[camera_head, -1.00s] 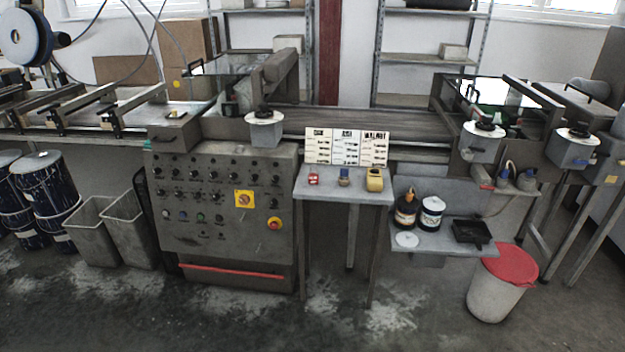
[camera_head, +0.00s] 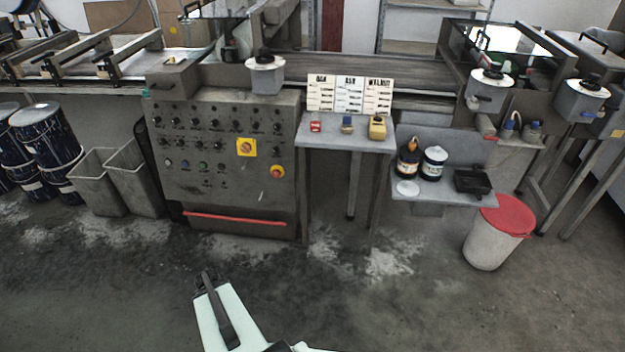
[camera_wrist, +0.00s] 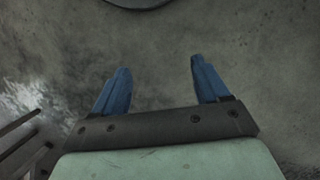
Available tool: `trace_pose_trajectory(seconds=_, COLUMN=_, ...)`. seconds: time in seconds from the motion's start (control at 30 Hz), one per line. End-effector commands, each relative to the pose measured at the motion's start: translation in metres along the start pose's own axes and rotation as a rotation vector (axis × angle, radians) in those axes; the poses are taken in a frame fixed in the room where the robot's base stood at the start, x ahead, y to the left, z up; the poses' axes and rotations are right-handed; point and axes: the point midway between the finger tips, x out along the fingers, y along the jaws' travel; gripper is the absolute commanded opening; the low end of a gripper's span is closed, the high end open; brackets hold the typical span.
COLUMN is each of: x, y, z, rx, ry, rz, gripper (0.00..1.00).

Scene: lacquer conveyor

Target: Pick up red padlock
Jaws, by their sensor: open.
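The small red padlock (camera_head: 315,126) sits at the left end of a small grey table (camera_head: 345,145) in the head view. In the head view, my pale arm is at the bottom, well below and in front of the table. The padlock is not in the wrist view.
A control panel cabinet (camera_head: 222,165) stands left of the table. A sign board (camera_head: 350,94) rises behind the padlocks. A lower shelf (camera_head: 445,193) with bottles and a black tray is at right, beside a red-lidded bin (camera_head: 492,238). The floor in front is clear.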

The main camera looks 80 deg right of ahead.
Motion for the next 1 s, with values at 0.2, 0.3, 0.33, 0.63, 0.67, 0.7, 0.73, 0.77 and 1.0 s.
trace_pose_trajectory(seconds=0.2, x=-0.029, y=0.055, z=-0.035, rx=0.135, ry=0.070, rz=-0.051, gripper=0.74)
trace_pose_trajectory(seconds=0.3, x=-0.043, y=0.083, z=-0.050, rx=0.197, ry=0.112, rz=-0.071, gripper=0.74)
trace_pose_trajectory(seconds=0.33, x=-0.048, y=0.092, z=-0.054, rx=0.216, ry=0.126, rz=-0.077, gripper=0.74)
trace_pose_trajectory(seconds=0.63, x=-0.099, y=0.197, z=-0.097, rx=0.407, ry=0.320, rz=-0.119, gripper=0.74)
trace_pose_trajectory(seconds=0.67, x=-0.105, y=0.209, z=-0.101, rx=0.426, ry=0.344, rz=-0.121, gripper=0.74)
trace_pose_trajectory(seconds=0.7, x=-0.113, y=0.225, z=-0.106, rx=0.451, ry=0.379, rz=-0.123, gripper=0.74)
trace_pose_trajectory(seconds=0.73, x=-0.120, y=0.237, z=-0.111, rx=0.468, ry=0.406, rz=-0.124, gripper=0.74)
trace_pose_trajectory(seconds=0.77, x=-0.126, y=0.249, z=-0.114, rx=0.485, ry=0.433, rz=-0.124, gripper=0.74)
trace_pose_trajectory(seconds=1.0, x=-0.181, y=0.340, z=-0.140, rx=0.594, ry=0.664, rz=-0.099, gripper=0.74)
